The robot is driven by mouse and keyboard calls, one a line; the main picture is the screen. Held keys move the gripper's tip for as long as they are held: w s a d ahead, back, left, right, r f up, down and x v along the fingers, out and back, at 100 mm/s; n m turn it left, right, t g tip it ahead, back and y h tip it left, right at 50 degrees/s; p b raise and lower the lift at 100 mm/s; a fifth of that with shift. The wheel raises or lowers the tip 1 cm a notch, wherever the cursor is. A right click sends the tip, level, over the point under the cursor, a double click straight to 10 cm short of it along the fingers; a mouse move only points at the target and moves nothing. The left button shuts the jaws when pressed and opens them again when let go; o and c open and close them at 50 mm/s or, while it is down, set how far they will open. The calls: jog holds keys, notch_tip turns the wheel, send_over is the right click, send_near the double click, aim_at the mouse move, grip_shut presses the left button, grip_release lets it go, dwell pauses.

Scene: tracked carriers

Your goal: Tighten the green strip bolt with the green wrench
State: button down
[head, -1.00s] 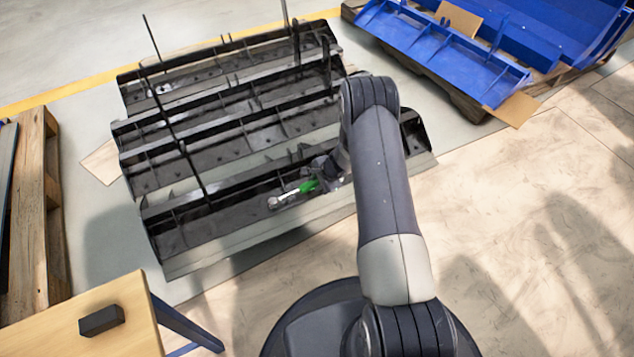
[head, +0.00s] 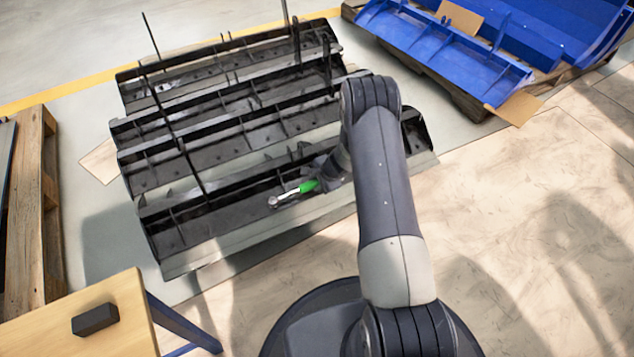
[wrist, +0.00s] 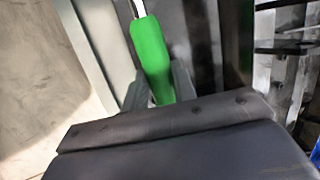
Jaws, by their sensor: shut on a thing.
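The green wrench (head: 308,187) is in my gripper (head: 318,180), which is shut on its green handle. The silver head of the wrench points left and slightly down over the nearest black strip (head: 228,212) of the rack. In the wrist view the green handle (wrist: 151,55) stands between the two grey fingers of my gripper (wrist: 158,88). The wrench's silver shaft leaves the top of that view. I cannot make out the green strip bolt in either view. I cannot tell whether the wrench head touches anything.
Several black ribbed carriers (head: 225,110) with upright rods lie behind the wrench. Blue carriers (head: 440,50) lie on a pallet at the back right. A wooden table (head: 110,325) with a black block (head: 95,319) stands at the front left. The floor at right is clear.

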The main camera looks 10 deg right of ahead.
jog(key=shift+r, duration=0.1)
dwell(0.7)
jog(key=c, duration=1.7)
grip_release()
grip_shut()
jog(key=shift+b, duration=0.3)
